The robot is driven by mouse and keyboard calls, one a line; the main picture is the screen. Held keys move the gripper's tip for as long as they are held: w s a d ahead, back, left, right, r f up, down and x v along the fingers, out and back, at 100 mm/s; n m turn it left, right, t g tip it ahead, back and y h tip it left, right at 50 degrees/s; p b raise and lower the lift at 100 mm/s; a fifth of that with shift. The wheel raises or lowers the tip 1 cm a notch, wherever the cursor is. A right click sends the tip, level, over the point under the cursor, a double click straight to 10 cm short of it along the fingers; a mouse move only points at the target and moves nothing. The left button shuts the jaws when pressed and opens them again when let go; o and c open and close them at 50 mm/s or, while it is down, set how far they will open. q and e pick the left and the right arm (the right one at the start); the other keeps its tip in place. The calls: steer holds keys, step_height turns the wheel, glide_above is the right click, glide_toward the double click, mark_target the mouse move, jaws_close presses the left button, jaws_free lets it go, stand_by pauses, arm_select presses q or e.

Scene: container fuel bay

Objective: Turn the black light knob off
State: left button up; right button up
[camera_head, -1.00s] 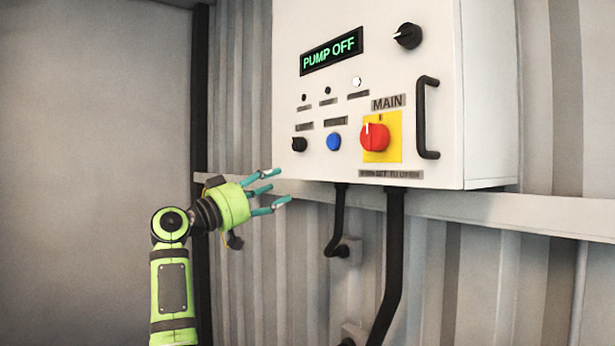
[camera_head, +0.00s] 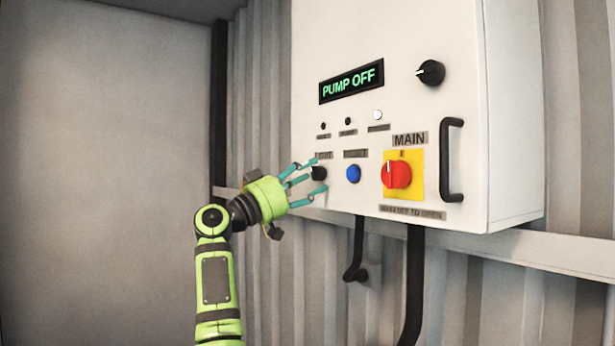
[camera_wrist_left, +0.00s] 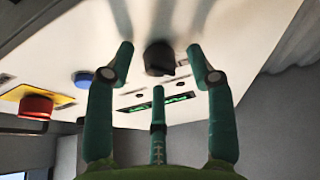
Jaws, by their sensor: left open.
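The black light knob (camera_head: 319,173) is on the lower left of the white control panel's front, left of a blue button (camera_head: 353,173). In the left wrist view the knob (camera_wrist_left: 160,58) lies ahead between the fingertips, with the blue button (camera_wrist_left: 84,79) to its left. My left gripper (camera_head: 311,180) is open and empty, its teal fingers spread around the knob's area. In the left wrist view the fingers (camera_wrist_left: 160,75) show no contact with the knob. How far the tips are from the panel is hard to tell. My right gripper is not in view.
The panel (camera_head: 450,215) also carries a red main switch (camera_head: 396,174) on a yellow plate, a black handle (camera_head: 452,160), an upper black knob (camera_head: 430,73) and a display (camera_head: 351,82) reading PUMP OFF. Black cables (camera_head: 414,280) hang below. Space left of the panel is free.

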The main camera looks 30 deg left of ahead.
arm_select(q)
jaws_close()
steer(key=shift+d+n+b, duration=0.1)
steer(key=shift+n+b, duration=0.2)
steer(key=shift+n, duration=0.2)
steer(key=n+y+b, duration=0.1)
steer(key=n, duration=0.1)
steer(key=shift+s+d+f+n+t+y, duration=0.1)
steer(key=shift+n+t+y, duration=0.3)
steer(key=n+y, duration=0.2)
steer(key=n, duration=0.2)
steer(key=shift+d+b, duration=0.1)
steer(key=shift+b, duration=0.2)
steer(key=n, duration=0.1)
steer(key=n+y, duration=0.1)
steer(key=n, duration=0.1)
steer(key=n+y, duration=0.1)
steer(key=shift+s+d+r+n, duration=0.1)
steer(key=shift+d+r+n, duration=0.05)
steer(key=shift+r+n, duration=0.2)
steer(key=shift+n+g+y+p, duration=0.45)
steer(key=shift+n+y, duration=0.55)
steer(key=shift+n, duration=0.95)
jaws_free()
